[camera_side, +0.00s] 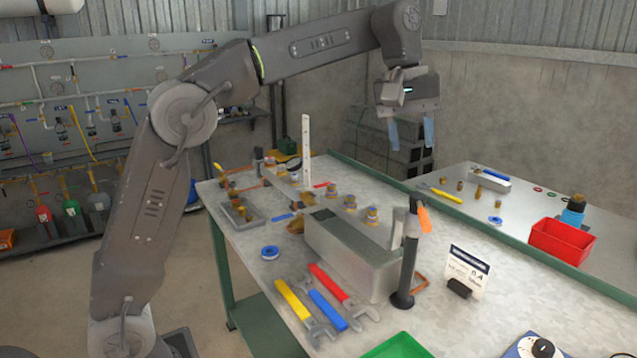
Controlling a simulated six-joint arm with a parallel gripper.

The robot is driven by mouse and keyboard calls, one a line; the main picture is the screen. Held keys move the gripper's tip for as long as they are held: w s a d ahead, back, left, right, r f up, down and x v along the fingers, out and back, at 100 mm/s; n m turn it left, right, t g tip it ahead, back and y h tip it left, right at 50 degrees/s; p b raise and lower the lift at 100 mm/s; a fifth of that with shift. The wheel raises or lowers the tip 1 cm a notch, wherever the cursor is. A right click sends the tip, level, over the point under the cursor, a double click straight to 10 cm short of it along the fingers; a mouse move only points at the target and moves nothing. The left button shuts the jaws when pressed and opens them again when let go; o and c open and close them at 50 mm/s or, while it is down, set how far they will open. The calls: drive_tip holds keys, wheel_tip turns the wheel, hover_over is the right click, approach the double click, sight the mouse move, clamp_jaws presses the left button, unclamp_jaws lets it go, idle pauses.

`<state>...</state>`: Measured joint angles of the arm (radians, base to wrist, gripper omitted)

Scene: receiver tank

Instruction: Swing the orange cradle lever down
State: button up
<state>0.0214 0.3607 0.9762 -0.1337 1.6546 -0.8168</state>
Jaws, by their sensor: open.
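An orange piece (424,219), which looks like the cradle lever, sits at the top of a dark upright post (407,262) near the front right of the workbench. It slants a little from vertical, its upper end leaning left. My gripper (411,146) hangs in the air above and behind the post in the picture, pointing down. Its two bluish fingers are apart with nothing between them. It is clear of the orange piece, with a gap between them. How the orange piece joins the post is too small to tell.
Wrenches (327,296), a sign (466,272), a green tray (398,347) and a red bin (562,241) lie around.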

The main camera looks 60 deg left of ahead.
sight(422, 212)
drive_tip(key=s+a+f+m+t, duration=0.1)
drive_tip(key=s+f+m, duration=0.1)
drive_tip(key=s, duration=0.6)
drive_tip(key=s+a+f+m+t+y, duration=0.1)
drive_tip(key=s+f+m, duration=0.2)
drive_tip(key=s, duration=0.5)
drive_tip(key=shift+s+f, duration=0.2)
drive_tip(key=shift+f, duration=0.05)
drive_tip(key=shift+a, duration=0.1)
drive_tip(key=shift+w, duration=0.15)
drive_tip(key=shift+c, duration=0.6)
drive_tip(key=w+n+t, duration=0.1)
drive_tip(key=w, duration=0.1)
drive_tip(key=w+n+t, duration=0.1)
drive_tip(key=w+n, duration=0.1)
drive_tip(key=w, duration=0.1)
drive_tip(key=w+n, duration=0.1)
drive_tip(key=w, duration=0.1)
drive_tip(key=shift+w+d+r+n+t, duration=0.3)
drive_tip(key=shift+w+r+n+t, duration=0.05)
drive_tip(key=shift+r+n+t, duration=0.05)
clamp_jaws()
drive_tip(key=w+d+f, duration=0.2)
drive_tip(key=w+f, duration=0.6)
drive_tip(key=f, duration=0.1)
drive_tip(key=shift+w+d, duration=0.35)
drive_tip(key=shift+w, duration=0.05)
